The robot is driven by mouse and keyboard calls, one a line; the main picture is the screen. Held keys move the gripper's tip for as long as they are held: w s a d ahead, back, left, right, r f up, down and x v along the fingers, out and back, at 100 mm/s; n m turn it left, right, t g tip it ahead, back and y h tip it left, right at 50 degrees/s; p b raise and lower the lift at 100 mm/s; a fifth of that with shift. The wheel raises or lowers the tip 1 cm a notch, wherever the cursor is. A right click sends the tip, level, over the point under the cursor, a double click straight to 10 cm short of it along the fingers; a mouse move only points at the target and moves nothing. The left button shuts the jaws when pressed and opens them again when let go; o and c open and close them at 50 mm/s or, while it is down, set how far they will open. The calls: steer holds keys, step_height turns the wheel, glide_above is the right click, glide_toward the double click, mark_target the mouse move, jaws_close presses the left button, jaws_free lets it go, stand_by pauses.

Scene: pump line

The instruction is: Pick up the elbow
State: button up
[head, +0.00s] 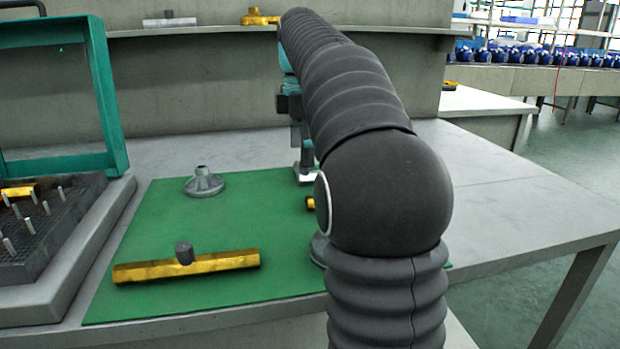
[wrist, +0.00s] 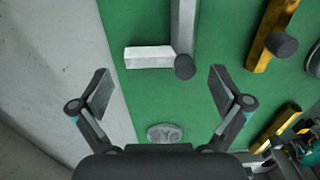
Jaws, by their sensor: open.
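The elbow (wrist: 150,57) looks like an L-shaped silver-grey piece in the wrist view, with one pale short leg, one longer leg running up out of the frame, and a dark round knob near the corner. It lies on the green mat (wrist: 220,40). My gripper (wrist: 160,88) is open, its two fingers spread wide, with nothing between them. In the head view my arm hides most of this area, and I cannot make out the elbow there.
A yellow bar with a dark knob (head: 220,262) lies on the mat's front left. A grey flanged part (head: 204,184) stands behind it. A grey round disc (wrist: 165,133) sits near my gripper. A teal-framed fixture with pegs (head: 45,225) stands left. The table's right side (head: 520,205) is clear.

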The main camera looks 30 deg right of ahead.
steer(key=shift+f+b, duration=0.3)
steer(key=shift+f, duration=1.2)
steer(key=c, duration=1.1)
steer(key=shift+r, duration=0.1)
steer(key=shift+r, duration=0.2)
steer(key=shift+c, duration=0.8)
step_height(320, 180, up, 4)
steer(key=shift+f+p, duration=0.1)
steer(key=shift+p, duration=0.75)
steer(key=shift+c, duration=0.7)
steer(key=s+d+r, duration=0.4)
steer(key=s+r, duration=0.2)
steer(key=s, duration=0.4)
steer(key=shift+s+d+r+p, duration=0.3)
steer(key=shift+d+r+p, duration=0.05)
steer(key=shift+d, duration=0.05)
